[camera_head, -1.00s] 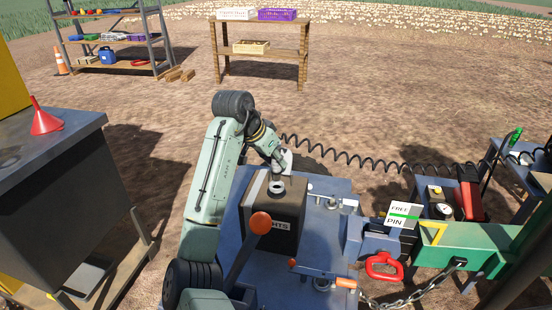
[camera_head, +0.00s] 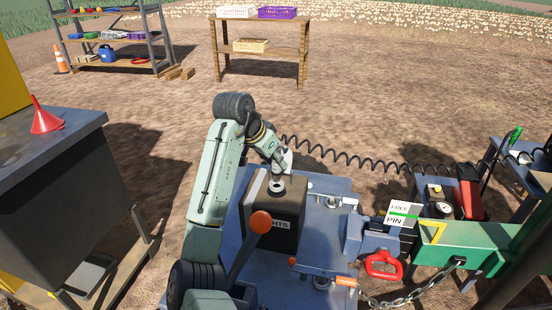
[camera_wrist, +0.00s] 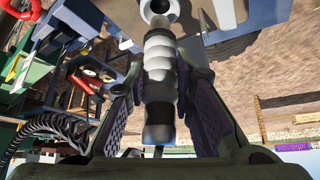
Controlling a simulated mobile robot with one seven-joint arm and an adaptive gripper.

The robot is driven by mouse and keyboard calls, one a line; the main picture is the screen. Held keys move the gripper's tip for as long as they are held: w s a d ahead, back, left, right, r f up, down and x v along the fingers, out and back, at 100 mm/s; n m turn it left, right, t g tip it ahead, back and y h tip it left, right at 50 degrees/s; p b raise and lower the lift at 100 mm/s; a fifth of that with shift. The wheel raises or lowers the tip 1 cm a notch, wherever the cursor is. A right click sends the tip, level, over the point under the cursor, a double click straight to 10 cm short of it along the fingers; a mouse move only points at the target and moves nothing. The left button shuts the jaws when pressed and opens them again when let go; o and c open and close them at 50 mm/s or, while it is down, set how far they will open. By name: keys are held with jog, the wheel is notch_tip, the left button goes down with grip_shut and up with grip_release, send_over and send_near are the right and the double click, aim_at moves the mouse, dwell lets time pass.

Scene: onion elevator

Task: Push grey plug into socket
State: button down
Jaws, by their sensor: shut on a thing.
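My gripper (camera_wrist: 160,85) is shut on the grey plug (camera_wrist: 160,70), a banded grey and dark cylinder between the two pads in the wrist view. The socket (camera_wrist: 157,10) shows as a light ring with a dark hole at the top of that view, just beyond the plug's front end. I cannot tell whether they touch. In the head view the socket (camera_head: 277,186) is a grey ring on top of the dark box (camera_head: 272,215) marked "HTS". My gripper (camera_head: 281,164) is just behind and above it; the plug is mostly hidden there.
An orange-knobbed lever (camera_head: 260,222) stands in front of the box. A black coiled cable (camera_head: 350,158) runs behind the blue platform (camera_head: 255,285) to the right. A dark cabinet (camera_head: 60,190) stands left.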

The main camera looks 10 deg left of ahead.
aim_at(273, 168)
jog(key=shift+f+b, duration=0.45)
jog(key=shift+f, duration=1.75)
dwell(0.6)
jog(key=c, duration=1.3)
grip_release()
jog(key=shift+o, duration=0.5)
jog(key=o, duration=0.3)
jog(key=shift+r+p, duration=3.15)
jog(key=shift+r, duration=0.4)
jog(key=shift+w, duration=0.1)
